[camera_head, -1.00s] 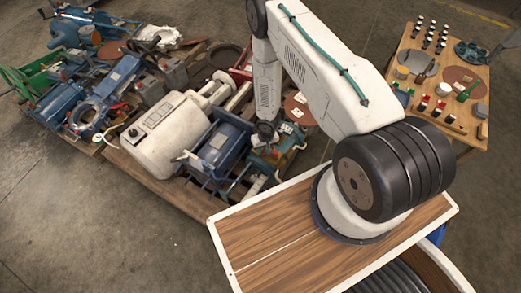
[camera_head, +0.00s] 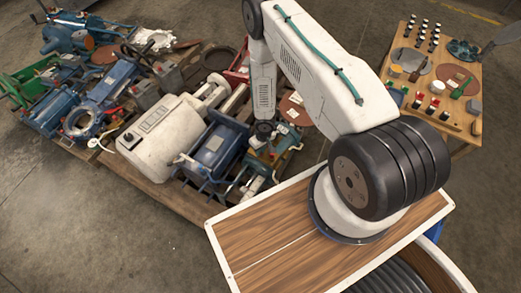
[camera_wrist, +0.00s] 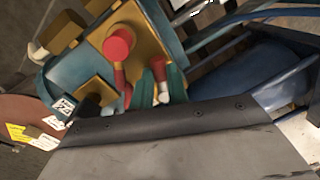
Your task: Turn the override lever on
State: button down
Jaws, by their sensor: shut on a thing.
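The teal machine (camera_wrist: 70,75) with brass-coloured plates fills the upper left of the wrist view. It also shows in the head view (camera_head: 270,155), below the end of my arm. A red round knob (camera_wrist: 118,45) stands on it, with a red stem below. Beside this is a short red lever (camera_wrist: 159,72) with a pale end. My gripper (camera_wrist: 160,90) has its teal fingers on either side of this lever and appears shut on it. The lever's base is partly hidden, and I cannot read whether it is on or off.
A blue-framed machine (camera_head: 215,148) and a white tank-like machine (camera_head: 160,135) crowd close on the left, on a wooden pallet (camera_head: 185,202). A wooden table (camera_head: 465,72) with small parts stands at the right. Concrete floor (camera_head: 90,225) is clear at the lower left.

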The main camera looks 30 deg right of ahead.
jog(key=c, duration=1.4)
grip_release()
jog(key=shift+o, duration=0.2)
notch_tip(320, 180, up, 8)
jog(key=d, duration=0.1)
jog(key=shift+w+f, duration=0.1)
jog(key=shift+f, duration=0.05)
